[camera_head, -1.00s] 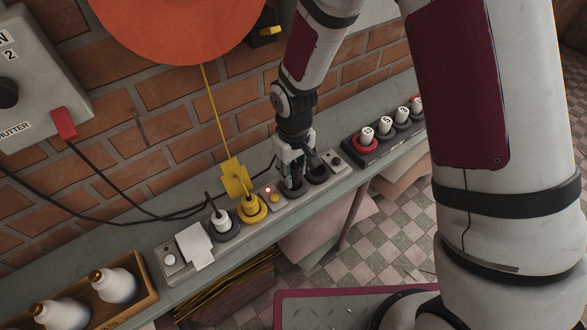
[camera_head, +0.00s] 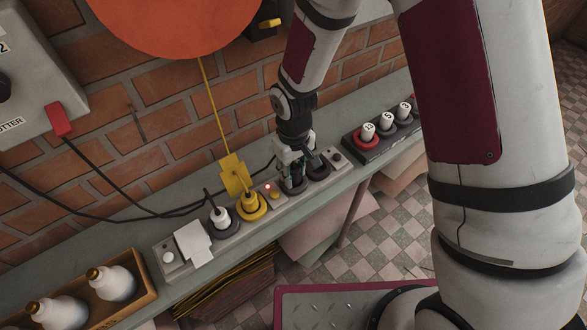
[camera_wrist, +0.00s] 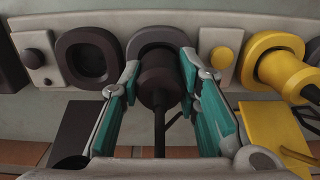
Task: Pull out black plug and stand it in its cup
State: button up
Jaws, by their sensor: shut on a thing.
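The black plug (camera_wrist: 158,78) sits at a dark round socket (camera_wrist: 150,38) in the grey power strip, its cord running back toward my wrist. My gripper (camera_wrist: 160,95) is shut on it, with a teal-padded finger on each side. In the head view my gripper (camera_head: 292,173) points down at the strip and largely hides the plug. I cannot tell whether the plug is still fully seated. The dark tray (camera_head: 372,153) to the right holds several upright, numbered white pieces in red or dark rings; I cannot tell which place is the black plug's cup.
An empty dark socket (camera_wrist: 88,56) is beside the held plug. On its other side are a lit red lamp (camera_head: 267,186), a yellow plug (camera_head: 250,201) and a white plug (camera_head: 221,216), with cords behind.

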aim_at(294, 168)
jog(key=shift+f, duration=0.35)
jog(key=o, duration=1.2)
jog(key=shift+o, duration=0.2)
notch_tip(294, 168, up, 12)
jog(key=shift+r, duration=0.1)
jog(key=s+d+r+m+t, duration=0.1)
jog(key=s+d+r+m, duration=0.1)
jog(key=d+r, duration=0.5)
jog(key=s+d+r+m+t, duration=0.1)
jog(key=s+d+r+t, duration=0.2)
jog(key=r, duration=0.5)
jog(key=s+d+r+m, duration=0.2)
jog(key=s+d+r, duration=0.1)
jog(key=s, duration=0.3)
jog(key=s+d+r+m+t, duration=0.1)
jog(key=s+d+r, duration=0.3)
jog(key=s+d, duration=0.1)
jog(key=shift+s+d+m, duration=0.2)
jog(key=shift+s+m, duration=0.2)
jog(key=shift+s, duration=0.1)
